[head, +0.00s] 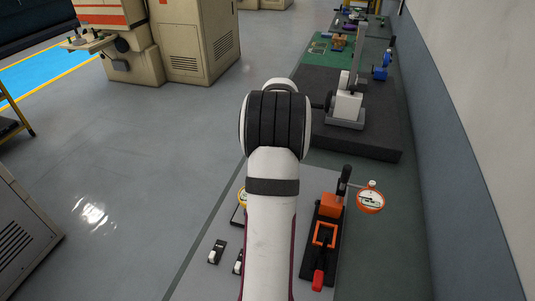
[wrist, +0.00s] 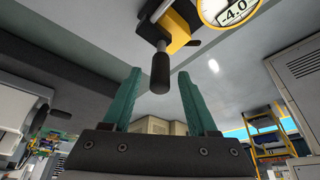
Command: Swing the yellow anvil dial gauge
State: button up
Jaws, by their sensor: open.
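The yellow anvil dial gauge (wrist: 180,38) shows at the top of the wrist view, with a yellow block, a black cylindrical handle (wrist: 159,78) and a round dial (wrist: 229,10) reading -4.0, cut off by the frame edge. My gripper (wrist: 160,73) has two teal fingers spread wide. In the picture, the end of the black handle lies between the fingertips, with a gap on both sides; I cannot tell how far off it is in depth. In the head view, only a sliver of the yellow dial (head: 241,198) shows left of my arm, which hides the rest and my gripper.
An orange gauge stand (head: 328,207) with a red-tipped lever and round dial (head: 370,199) stands close to the right of my arm. Small black-and-white parts (head: 216,251) lie to the left. A grey-white machine (head: 347,105) on a dark plate stands farther back.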

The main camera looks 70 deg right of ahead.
jog(key=shift+w+d+f, duration=0.1)
jog(key=shift+d+f, duration=0.05)
jog(key=shift+f, duration=0.3)
grip_shut()
dwell(1.1)
